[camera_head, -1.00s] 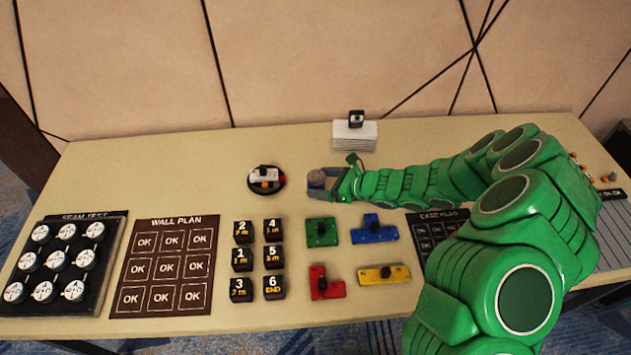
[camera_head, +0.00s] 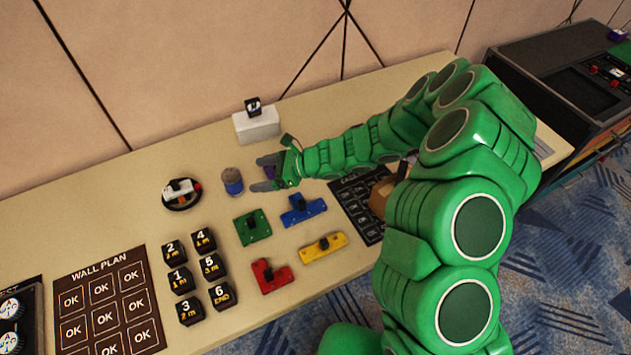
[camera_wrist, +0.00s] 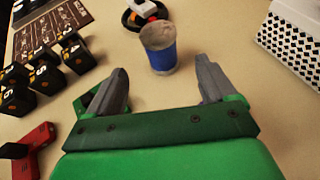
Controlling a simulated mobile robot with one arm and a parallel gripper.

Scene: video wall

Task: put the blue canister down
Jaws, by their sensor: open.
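The blue canister (camera_head: 232,182) has a grey-brown top and a blue band. It stands upright on the tabletop (camera_head: 330,110), between the round black dish and my gripper. My gripper (camera_head: 264,172) is open and empty, to the right of the canister and apart from it. In the wrist view the canister (camera_wrist: 158,47) stands just beyond the two spread grey fingertips (camera_wrist: 165,82), with nothing between them.
The round black dish (camera_head: 182,205) is left of the canister. A white block (camera_head: 257,126) stands behind. Green (camera_head: 252,228), blue (camera_head: 303,211), red (camera_head: 270,276) and yellow (camera_head: 323,248) pieces lie in front. Several numbered black blocks (camera_head: 180,282) stand front left.

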